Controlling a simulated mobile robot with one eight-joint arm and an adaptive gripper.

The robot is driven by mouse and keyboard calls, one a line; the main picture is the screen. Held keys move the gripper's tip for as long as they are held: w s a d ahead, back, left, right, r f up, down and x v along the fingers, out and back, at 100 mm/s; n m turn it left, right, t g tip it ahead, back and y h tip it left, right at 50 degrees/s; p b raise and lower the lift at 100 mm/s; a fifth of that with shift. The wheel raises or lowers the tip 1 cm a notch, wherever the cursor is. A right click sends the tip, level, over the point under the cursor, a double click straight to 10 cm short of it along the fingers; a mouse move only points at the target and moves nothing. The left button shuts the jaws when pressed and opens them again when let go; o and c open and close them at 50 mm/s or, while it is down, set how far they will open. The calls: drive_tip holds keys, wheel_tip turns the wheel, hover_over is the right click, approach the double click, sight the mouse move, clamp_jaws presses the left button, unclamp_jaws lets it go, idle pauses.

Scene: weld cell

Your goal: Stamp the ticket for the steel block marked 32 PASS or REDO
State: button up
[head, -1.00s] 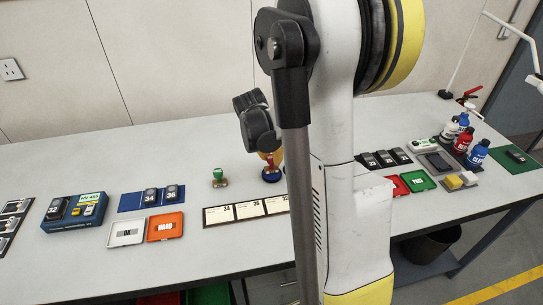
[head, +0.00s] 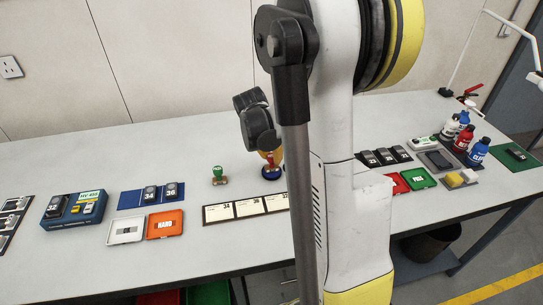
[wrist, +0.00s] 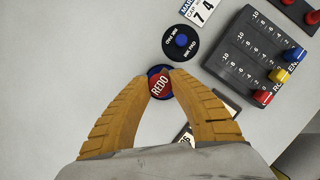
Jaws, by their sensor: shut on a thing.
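The REDO stamp, with a red top (wrist: 160,85) and a blue base (head: 271,174), stands upright on the bench. My gripper (wrist: 163,79) has its two yellow fingers closed around it. In the head view my gripper (head: 268,155) comes down on it from above. The green stamp (head: 219,176) stands apart to its left. The steel block marked 32 (head: 54,207) sits on the blue tester (head: 85,218), whose display is too small to read surely. A row of cream tickets (head: 235,211) lies in front of the stamps; my arm hides its right end.
In the wrist view a round ink pad (wrist: 181,41) lies beyond the stamp, beside a dark scale board (wrist: 257,58) with coloured sliders. Blocks 34 and 36 (head: 170,191) lie on a blue mat.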

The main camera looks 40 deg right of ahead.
sight(272, 156)
drive_tip(key=shift+f+b, duration=0.35)
drive_tip(key=shift+f, duration=0.1)
idle(1.1)
drive_tip(key=shift+r, duration=0.1)
drive_tip(key=shift+r+p, duration=2.6)
drive_tip(key=shift+r, duration=0.9)
drive_tip(key=shift+f, duration=0.1)
